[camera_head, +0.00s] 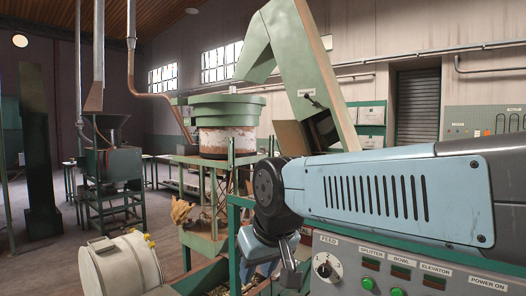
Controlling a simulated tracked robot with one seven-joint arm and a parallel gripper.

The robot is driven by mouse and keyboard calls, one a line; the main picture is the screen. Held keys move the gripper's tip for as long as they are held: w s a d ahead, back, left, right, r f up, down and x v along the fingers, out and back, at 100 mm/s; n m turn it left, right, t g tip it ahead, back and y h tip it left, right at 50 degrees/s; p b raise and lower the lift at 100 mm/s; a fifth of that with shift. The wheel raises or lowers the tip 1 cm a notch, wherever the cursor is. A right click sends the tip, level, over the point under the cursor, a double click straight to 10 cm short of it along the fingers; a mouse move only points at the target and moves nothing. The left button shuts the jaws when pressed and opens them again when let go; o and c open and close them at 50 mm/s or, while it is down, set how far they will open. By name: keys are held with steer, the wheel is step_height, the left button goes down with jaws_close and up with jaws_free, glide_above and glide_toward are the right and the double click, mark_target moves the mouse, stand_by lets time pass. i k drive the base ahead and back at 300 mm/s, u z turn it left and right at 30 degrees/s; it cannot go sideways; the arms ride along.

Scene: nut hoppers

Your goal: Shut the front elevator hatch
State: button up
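The green elevator (302,62) rises as a slanted duct at the upper middle, with its spout bending down to the left. Low on its leg is a dark opening (321,127) with a small label above it. A flat brown panel (290,138) stands out beside the opening on the left, and it looks like the hatch swung open. My arm's blue link covers the elevator's lower end. My gripper (282,265) hangs at the lower middle, in the picture well below the hatch and apart from it. Its fingers are partly hidden, so open or shut is unclear.
A round green bowl (225,110) on a stand is left of the elevator. A cream drum (122,265) lies lower left. Floor shows at left.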

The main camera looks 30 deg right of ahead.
mark_target(290, 141)
steer(key=i, duration=1)
